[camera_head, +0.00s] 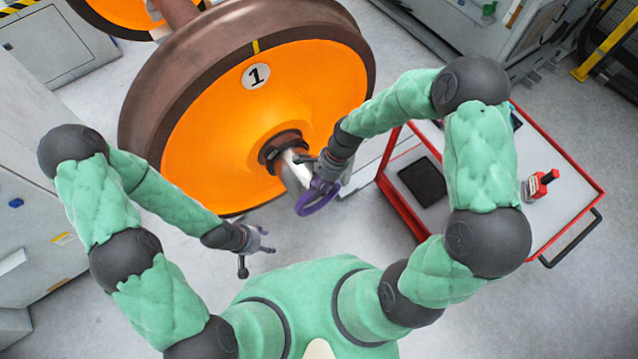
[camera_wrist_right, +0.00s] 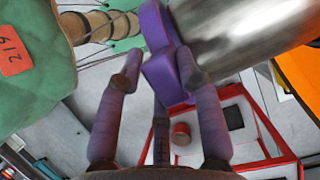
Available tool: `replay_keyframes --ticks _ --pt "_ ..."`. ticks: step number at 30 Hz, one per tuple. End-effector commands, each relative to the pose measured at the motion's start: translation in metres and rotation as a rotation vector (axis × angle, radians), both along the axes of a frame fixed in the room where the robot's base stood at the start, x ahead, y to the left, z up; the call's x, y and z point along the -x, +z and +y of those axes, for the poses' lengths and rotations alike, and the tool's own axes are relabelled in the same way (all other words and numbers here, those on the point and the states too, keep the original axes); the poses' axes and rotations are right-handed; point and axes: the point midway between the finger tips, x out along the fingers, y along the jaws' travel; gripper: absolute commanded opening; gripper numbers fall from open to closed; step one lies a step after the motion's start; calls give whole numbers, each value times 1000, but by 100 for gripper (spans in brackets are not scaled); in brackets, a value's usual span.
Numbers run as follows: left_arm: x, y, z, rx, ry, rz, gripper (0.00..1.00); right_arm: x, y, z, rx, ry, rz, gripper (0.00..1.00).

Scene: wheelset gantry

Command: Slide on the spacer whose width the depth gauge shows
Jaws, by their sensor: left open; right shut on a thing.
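A purple ring-shaped spacer (camera_head: 304,203) is at the free end of the shiny axle stub (camera_head: 292,172), which sticks out of the orange wheel. My right gripper (camera_head: 320,176) is shut on the spacer's rim. In the right wrist view the spacer (camera_wrist_right: 160,62) shows edge-on between the fingertips (camera_wrist_right: 158,80), close beside the end of the metal stub (camera_wrist_right: 240,38). I cannot tell whether it is around the stub or just in front of it. My left gripper (camera_head: 266,240) is open and empty, below and left of the stub. I cannot make out the depth gauge.
The large orange wheel (camera_head: 220,130) marked 1 fills the upper middle. A red-framed cart (camera_head: 563,215) stands at the right with a black pad (camera_head: 423,182) and a red-topped container (camera_head: 540,186). Grey cabinets (camera_head: 35,230) line the left. Open floor lies below the wheel.

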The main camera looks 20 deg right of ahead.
Motion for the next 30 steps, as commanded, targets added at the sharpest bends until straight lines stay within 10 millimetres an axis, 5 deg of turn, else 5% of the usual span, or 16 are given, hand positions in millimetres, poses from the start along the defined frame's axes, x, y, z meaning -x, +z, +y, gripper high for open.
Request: replay_keyframes --ticks 30 --pt "0 0 0 0 0 0 57 -7 0 2 0 1 -1 0"
